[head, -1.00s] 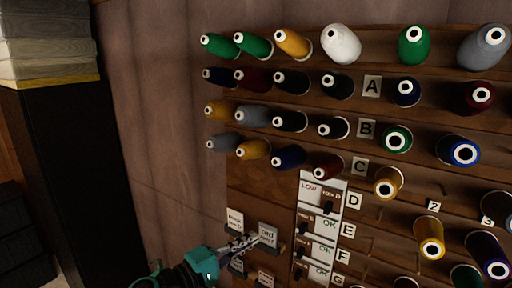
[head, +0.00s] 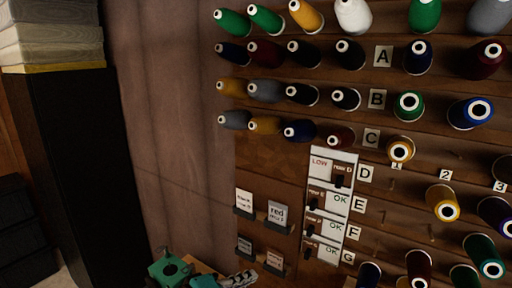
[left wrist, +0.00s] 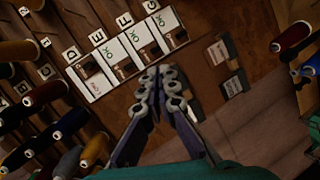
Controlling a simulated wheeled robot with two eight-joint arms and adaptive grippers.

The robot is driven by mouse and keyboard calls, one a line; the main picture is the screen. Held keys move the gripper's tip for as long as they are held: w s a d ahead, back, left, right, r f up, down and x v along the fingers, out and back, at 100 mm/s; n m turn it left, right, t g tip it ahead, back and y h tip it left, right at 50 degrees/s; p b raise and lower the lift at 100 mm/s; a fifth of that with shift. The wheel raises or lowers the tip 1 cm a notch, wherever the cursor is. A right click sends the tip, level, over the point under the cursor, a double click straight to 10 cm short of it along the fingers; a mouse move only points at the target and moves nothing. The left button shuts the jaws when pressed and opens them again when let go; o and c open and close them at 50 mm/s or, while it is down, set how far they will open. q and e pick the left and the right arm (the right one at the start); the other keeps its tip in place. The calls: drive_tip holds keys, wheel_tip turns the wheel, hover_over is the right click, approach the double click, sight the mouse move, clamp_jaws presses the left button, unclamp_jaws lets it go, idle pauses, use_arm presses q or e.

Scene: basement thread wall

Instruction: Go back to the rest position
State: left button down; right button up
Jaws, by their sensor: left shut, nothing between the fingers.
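My left gripper (head: 240,279) is low in the head view, below the small label cards, with its teal arm at the bottom edge. In the left wrist view the same gripper (left wrist: 163,84) points at the wall with its fingers together and nothing between them. It looks apart from the wall, though the exact gap cannot be told. My right gripper does not show in either view.
A wall rack holds several thread spools (head: 408,105) on pegs. A white LOW/OK slider panel (head: 332,200) and small card holders with a "red" card (head: 278,213) are beside it. A dark cabinet (head: 75,170) with stacked fabric (head: 50,35) stands at left.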

use_arm(q)
drive_tip(key=s+a+f+m+g+y+b, duration=0.1)
drive_tip(key=s+a+f+m+y+b, duration=0.1)
drive_tip(key=f, duration=0.9)
drive_tip(key=s+a+f+m+y+b, duration=0.1)
drive_tip(key=s+a+f+y+b, duration=0.4)
drive_tip(key=a+f+b, duration=0.3)
drive_tip(key=s+a+f+m+g+y+b, duration=0.1)
drive_tip(key=s+a+f+m+y+b, duration=0.1)
drive_tip(key=f+b, duration=0.7)
drive_tip(key=s+a+f+y, duration=0.1)
drive_tip(key=s+a+f, duration=0.1)
drive_tip(key=f, duration=0.4)
drive_tip(key=shift+s+a+f+m+g+y, duration=0.2)
drive_tip(key=shift+s+a+m+g+y, duration=0.1)
drive_tip(key=shift+a, duration=0.25)
